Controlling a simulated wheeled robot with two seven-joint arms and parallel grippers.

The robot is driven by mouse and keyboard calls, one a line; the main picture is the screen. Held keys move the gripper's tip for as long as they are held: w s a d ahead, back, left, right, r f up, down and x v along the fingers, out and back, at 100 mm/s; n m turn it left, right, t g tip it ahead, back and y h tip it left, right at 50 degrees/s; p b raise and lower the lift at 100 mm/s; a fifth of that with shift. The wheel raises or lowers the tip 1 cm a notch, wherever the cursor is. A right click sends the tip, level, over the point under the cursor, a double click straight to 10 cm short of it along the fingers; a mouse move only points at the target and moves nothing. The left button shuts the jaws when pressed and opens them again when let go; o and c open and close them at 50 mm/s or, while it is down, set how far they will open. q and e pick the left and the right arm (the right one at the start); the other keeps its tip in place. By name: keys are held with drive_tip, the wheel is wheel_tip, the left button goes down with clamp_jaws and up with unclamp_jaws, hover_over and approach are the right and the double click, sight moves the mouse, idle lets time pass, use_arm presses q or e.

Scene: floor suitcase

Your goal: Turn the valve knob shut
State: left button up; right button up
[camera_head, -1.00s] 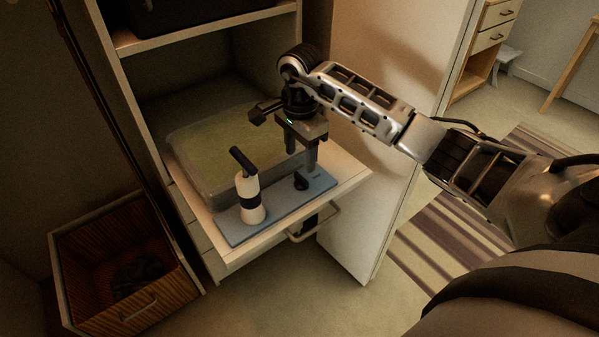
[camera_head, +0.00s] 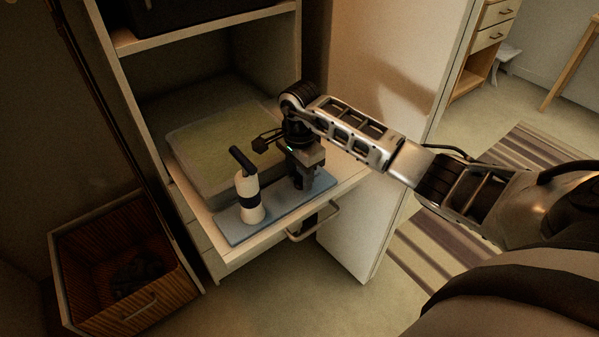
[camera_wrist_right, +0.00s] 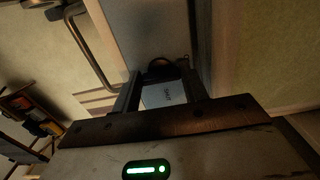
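The valve knob is small and black, on a blue-grey plate (camera_head: 234,227) on the pulled-out shelf. In the head view it is hidden behind my right gripper (camera_head: 303,184), which points down at the plate's right part. In the right wrist view the dark knob (camera_wrist_right: 163,69) sits between the fingertips of my right gripper (camera_wrist_right: 161,78). The fingers stand close on both sides of it and appear shut on it. My left gripper is not in view.
A white cylinder with a black band and black lever (camera_head: 250,198) stands on the same plate, left of my gripper. A translucent bin (camera_head: 215,150) lies behind it. A drawer handle (camera_head: 315,222) juts out in front. An open wooden drawer (camera_head: 130,265) is at lower left.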

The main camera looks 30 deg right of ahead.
drive_tip(key=shift+m, duration=0.3)
drive_tip(key=m, duration=0.4)
drive_tip(key=shift+w+d, duration=0.1)
drive_tip(key=m, duration=0.9)
drive_tip(key=shift+w, duration=0.1)
drive_tip(key=shift+d+m+p, duration=0.15)
drive_tip(key=shift+m+p, duration=0.35)
drive_tip(key=shift+m, duration=1.4)
drive_tip(key=o, duration=0.7)
